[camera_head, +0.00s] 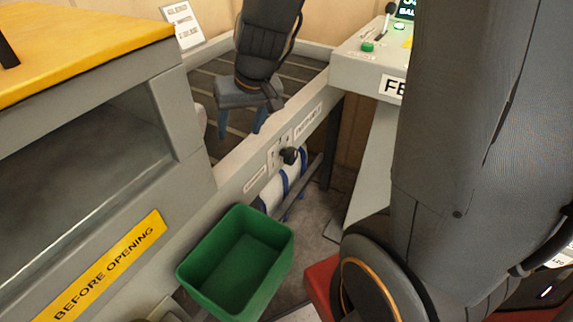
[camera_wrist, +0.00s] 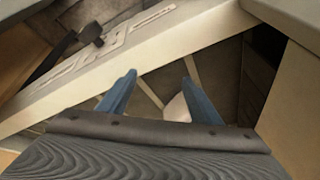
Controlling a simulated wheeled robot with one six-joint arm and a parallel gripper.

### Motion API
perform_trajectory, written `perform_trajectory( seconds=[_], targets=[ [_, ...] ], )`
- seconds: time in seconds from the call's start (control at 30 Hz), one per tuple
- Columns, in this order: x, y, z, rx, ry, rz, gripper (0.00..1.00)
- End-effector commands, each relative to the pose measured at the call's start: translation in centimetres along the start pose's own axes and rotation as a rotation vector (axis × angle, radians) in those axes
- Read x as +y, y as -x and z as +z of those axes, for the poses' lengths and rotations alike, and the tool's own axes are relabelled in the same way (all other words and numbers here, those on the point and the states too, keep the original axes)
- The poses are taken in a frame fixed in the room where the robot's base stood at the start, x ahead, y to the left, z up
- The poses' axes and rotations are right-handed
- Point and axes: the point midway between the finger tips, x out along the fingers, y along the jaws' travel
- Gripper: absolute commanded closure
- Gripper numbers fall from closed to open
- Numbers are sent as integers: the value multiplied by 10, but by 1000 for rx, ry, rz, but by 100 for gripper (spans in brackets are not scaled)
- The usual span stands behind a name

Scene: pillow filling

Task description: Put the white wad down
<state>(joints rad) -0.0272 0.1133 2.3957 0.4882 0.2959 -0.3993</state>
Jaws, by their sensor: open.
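My gripper (camera_head: 241,124) is over the striped dark area behind the pale rail, with its two blue fingers spread apart and pointing down. In the wrist view my gripper (camera_wrist: 160,78) is open, with a visible gap between the fingertips. A white rounded thing, likely the white wad (camera_wrist: 177,108), shows partly between the fingers, nearer the right one. The gripper body hides its lower part. I cannot tell whether it touches a finger. A pale rounded edge also shows left of my gripper in the head view, but I cannot tell if it is the wad.
The pale rail (camera_head: 235,164) with a black knob (camera_head: 289,155) runs beside my gripper. An empty-looking green bin (camera_head: 235,262) stands in front. A grey cabinet with a yellow top (camera_head: 85,50) is at left. White rolls with blue bands (camera_head: 284,188) lie below the rail.

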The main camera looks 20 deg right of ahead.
Motion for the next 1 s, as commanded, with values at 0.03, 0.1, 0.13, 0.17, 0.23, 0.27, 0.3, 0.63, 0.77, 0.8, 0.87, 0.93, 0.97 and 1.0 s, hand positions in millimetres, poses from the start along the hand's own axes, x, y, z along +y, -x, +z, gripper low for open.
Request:
perform_trajectory(
  seconds=[0.03, 0.1, 0.13, 0.17, 0.23, 0.27, 0.3, 0.63, 0.77, 0.8, 0.87, 0.93, 0.97, 1.0],
  targets=[
    [8, 7, 32, -73, 1, 12, 42],
    [19, 16, 72, -171, 0, 42, 42],
    [25, 20, 87, -206, -1, 57, 42],
    [30, 24, 100, -238, -4, 73, 42],
    [40, 32, 124, -296, -7, 108, 42],
    [44, 35, 132, -316, -8, 120, 42],
    [48, 37, 139, -334, -9, 134, 42],
    [53, 41, 150, -361, -12, 156, 42],
    [53, 41, 150, -361, -11, 156, 42],
    [53, 41, 149, -360, -11, 156, 42],
    [53, 41, 149, -360, -11, 155, 42],
    [53, 41, 149, -360, -11, 155, 42],
    [53, 41, 149, -360, -11, 155, 42],
    [53, 41, 149, -360, -11, 155, 42]
  ],
)
